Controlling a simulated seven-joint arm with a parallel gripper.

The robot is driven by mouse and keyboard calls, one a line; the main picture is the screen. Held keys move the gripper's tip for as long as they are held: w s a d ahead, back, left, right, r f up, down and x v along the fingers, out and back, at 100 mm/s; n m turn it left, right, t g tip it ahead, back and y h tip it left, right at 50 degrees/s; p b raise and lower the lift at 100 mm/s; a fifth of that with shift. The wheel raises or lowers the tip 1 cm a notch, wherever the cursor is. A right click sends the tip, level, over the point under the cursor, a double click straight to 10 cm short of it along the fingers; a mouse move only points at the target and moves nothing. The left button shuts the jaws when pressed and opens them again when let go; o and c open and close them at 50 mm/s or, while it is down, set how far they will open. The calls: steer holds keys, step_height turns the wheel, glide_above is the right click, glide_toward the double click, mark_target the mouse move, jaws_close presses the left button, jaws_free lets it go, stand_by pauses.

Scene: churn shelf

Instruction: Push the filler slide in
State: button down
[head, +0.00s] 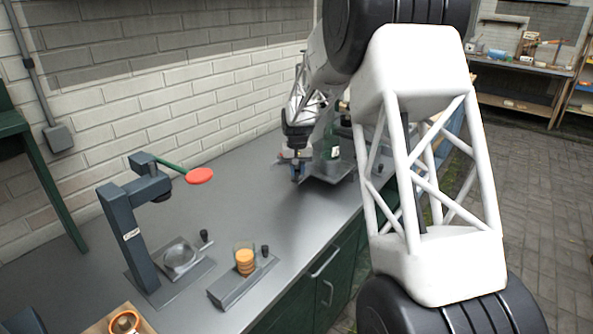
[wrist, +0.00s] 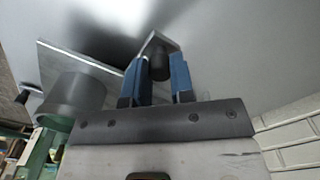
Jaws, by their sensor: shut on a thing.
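In the wrist view my gripper (wrist: 158,80) has its two blue fingers on either side of a black knob (wrist: 160,66) and is shut on it. The knob stands on a small grey metal piece (wrist: 156,40), which looks like the end of a slide. In the head view my gripper (head: 297,173) is low over the counter, just left of the green filler (head: 331,146) and its grey plate (head: 322,174). A grey cylinder (wrist: 74,98) beside the fingers shows in the wrist view. My arm hides much of the filler, so how far the slide is in cannot be told.
A dark press stand (head: 130,235) with a red-ended lever (head: 200,175) stands at the left. In front is a grey block (head: 232,290) bearing a glass of orange discs (head: 245,260). A wooden box (head: 100,327) is at the bottom edge. The counter between is clear.

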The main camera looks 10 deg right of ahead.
mark_target(318, 164)
steer(key=w+d, duration=0.9)
steer(key=shift+w+d+r, duration=0.1)
steer(key=shift+w+d, duration=0.2)
steer(key=shift+w, duration=0.1)
steer(key=c, duration=1)
jaws_free()
steer(key=shift+o, duration=0.2)
steer(key=shift+r, duration=0.1)
step_height(318, 164, up, 8)
steer(key=shift+f, duration=0.25)
steer(key=shift+s+r, duration=0.1)
steer(key=shift+s, duration=0.05)
